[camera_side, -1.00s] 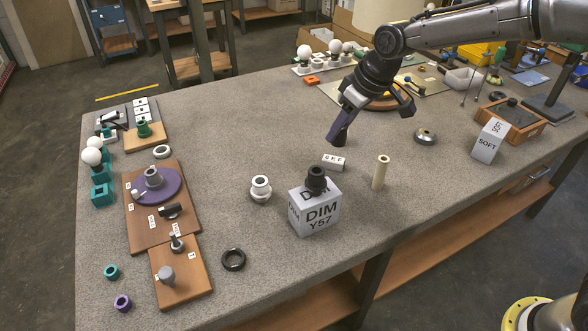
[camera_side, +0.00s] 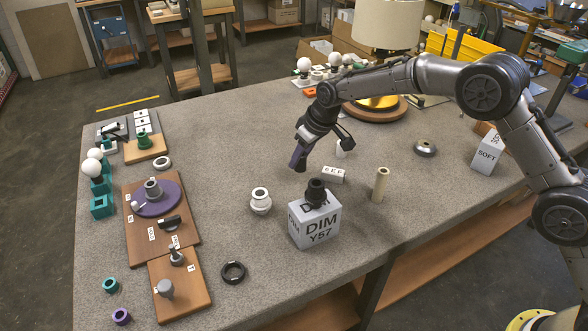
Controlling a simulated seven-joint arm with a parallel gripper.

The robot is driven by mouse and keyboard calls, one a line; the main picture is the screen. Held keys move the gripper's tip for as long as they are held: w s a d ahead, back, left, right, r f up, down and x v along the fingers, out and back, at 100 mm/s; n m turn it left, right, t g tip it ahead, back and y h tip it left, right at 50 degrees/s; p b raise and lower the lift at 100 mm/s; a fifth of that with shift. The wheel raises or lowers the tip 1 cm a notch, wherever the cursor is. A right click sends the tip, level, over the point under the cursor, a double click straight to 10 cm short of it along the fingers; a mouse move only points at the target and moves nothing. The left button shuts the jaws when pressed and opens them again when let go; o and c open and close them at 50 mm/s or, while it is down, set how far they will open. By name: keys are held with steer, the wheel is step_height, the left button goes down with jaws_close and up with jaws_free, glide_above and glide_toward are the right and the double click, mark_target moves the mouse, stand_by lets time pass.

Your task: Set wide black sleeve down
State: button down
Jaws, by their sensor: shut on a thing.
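My gripper (camera_side: 299,160) is above the middle of the table, behind and left of the DIM box. Its purple fingers are shut on a small dark piece at their tips, which I take to be the wide black sleeve; the fingers hide most of it. Another black sleeve-like part (camera_side: 316,191) stands upright on the white DIM Y57 box (camera_side: 315,222). A flat black ring (camera_side: 232,272) lies on the table at the front, right of the wooden boards.
A white collar (camera_side: 260,201) stands left of the DIM box. A cream tube (camera_side: 380,184) stands to its right, with a small label block (camera_side: 333,175) behind. The SOFT box (camera_side: 488,152) is at right. The table (camera_side: 220,150) is clear left of my gripper.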

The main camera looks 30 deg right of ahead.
steer(key=shift+w+a+f, duration=0.2)
steer(key=shift+w+f, duration=0.4)
steer(key=shift+f, duration=0.15)
steer(key=shift+w+a+f, duration=0.15)
steer(key=shift+w+f, duration=0.45)
steer(key=shift+f, duration=1.55)
steer(key=shift+f, duration=0.15)
steer(key=shift+c, duration=2.4)
jaws_free()
steer(key=v, duration=1.2)
steer(key=shift+s, duration=0.15)
steer(key=shift+d, duration=0.1)
